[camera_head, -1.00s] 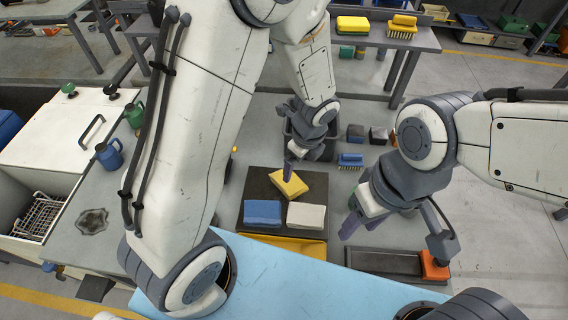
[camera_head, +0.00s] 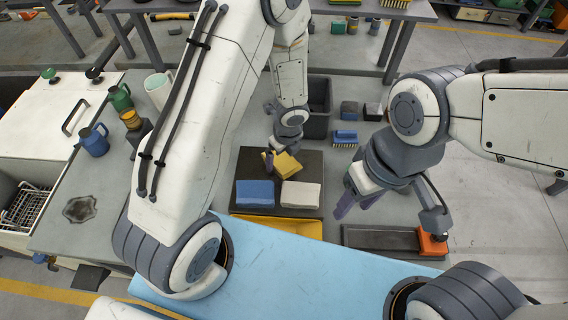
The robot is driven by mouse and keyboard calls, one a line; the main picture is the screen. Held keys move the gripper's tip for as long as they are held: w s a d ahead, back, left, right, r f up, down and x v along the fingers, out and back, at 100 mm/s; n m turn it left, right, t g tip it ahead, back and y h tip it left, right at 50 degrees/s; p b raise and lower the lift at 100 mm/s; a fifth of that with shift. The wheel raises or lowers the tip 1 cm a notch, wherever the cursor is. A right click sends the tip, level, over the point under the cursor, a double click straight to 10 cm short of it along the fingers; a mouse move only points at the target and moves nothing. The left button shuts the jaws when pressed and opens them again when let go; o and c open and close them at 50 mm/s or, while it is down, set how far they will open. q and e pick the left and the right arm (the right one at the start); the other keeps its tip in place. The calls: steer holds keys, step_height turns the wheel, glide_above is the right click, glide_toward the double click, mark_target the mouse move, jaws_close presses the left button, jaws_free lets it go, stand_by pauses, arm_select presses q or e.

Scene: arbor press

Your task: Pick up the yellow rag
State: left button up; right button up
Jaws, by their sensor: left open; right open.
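The yellow rag (camera_head: 287,166) lies at the back of a dark mat (camera_head: 313,172), behind a blue rag (camera_head: 255,193) and a white rag (camera_head: 300,195). My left gripper (camera_head: 270,160) is over the yellow rag's left end, with a finger overlapping it in the picture. It is open; I cannot tell whether it touches the rag. My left wrist hides part of the gripper. My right gripper (camera_head: 350,195) is open and empty, to the right of the mat.
A yellow tray (camera_head: 290,226) is in front of the mat. A grey tray (camera_head: 375,238) with an orange block (camera_head: 432,243) is at right. A dark bin (camera_head: 318,120) and a blue brush (camera_head: 345,136) stand behind. Blue and green jugs are at left.

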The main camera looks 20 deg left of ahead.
mark_target(284, 160)
arm_select(q)
steer(key=shift+f, duration=0.1)
steer(key=c, duration=1.3)
steer(key=shift+o, duration=0.2)
steer(key=shift+r+p, duration=0.4)
steer(key=shift+r, duration=0.1)
steer(key=r, duration=0.1)
steer(key=r+p, duration=0.2)
steer(key=r, duration=0.1)
steer(key=shift+d, duration=0.3)
steer(key=s+d+r, duration=0.2)
steer(key=d+r, duration=0.1)
steer(key=d, duration=0.2)
steer(key=s+d+r+b, duration=0.1)
steer(key=s+d+r, duration=0.1)
steer(key=d, duration=0.3)
steer(key=shift+d+r, duration=0.25)
steer(key=shift+r, duration=0.25)
